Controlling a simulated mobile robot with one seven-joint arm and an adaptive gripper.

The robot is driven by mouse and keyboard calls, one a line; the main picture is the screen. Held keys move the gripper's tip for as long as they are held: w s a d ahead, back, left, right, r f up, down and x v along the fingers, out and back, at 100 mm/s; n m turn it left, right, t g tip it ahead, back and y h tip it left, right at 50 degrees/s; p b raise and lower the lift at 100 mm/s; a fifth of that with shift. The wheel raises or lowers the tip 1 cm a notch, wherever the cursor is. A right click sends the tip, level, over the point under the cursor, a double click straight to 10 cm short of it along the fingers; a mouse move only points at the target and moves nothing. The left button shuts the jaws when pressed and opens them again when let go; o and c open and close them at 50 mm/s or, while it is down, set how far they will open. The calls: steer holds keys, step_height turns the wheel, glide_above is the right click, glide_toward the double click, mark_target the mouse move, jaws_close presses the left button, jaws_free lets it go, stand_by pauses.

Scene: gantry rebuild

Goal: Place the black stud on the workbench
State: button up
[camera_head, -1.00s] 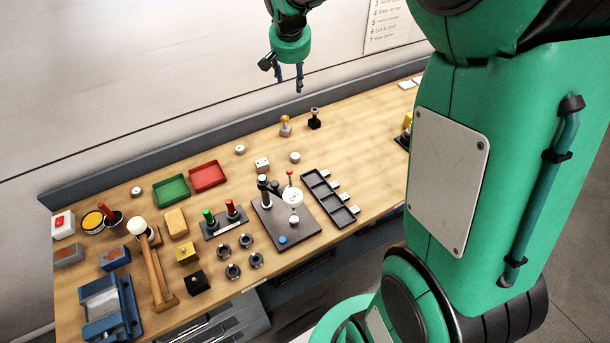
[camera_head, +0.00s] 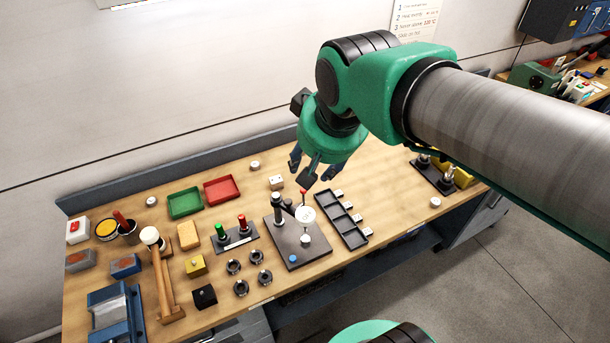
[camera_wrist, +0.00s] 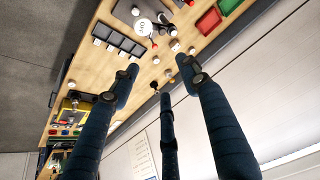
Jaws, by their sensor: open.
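The wooden workbench (camera_head: 386,190) fills the middle of the head view. No piece is clearly the black stud. A small dark piece (camera_wrist: 155,86) stands on the bench in the wrist view, close to the middle finger's tip in the picture; my gripper hides that spot in the head view. Another candidate, a black block with a small knob (camera_head: 205,296), sits at the bench's front left. My gripper (camera_head: 312,172) is open and empty above the back middle of the bench. Its spread fingers (camera_wrist: 158,75) also show in the wrist view.
A black plate with a post and round dial (camera_head: 290,246) stands below my gripper in the picture. A black compartment tray (camera_head: 345,222) is right of it. Red (camera_head: 222,190) and green (camera_head: 185,202) trays lie left. A fixture (camera_head: 436,176) stands right; bare bench lies between.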

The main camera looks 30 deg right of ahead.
steer(key=s+a+f+n, duration=0.1)
steer(key=s+a+f, duration=0.1)
steer(key=s, duration=0.5)
steer(key=shift+s+a+f+y, duration=0.15)
steer(key=shift+s+a+y, duration=0.05)
steer(key=shift+y, duration=0.1)
step_height(320, 180, down, 7)
steer(key=b, duration=0.6)
steer(key=shift+r+b, duration=0.2)
steer(key=shift+b, duration=0.1)
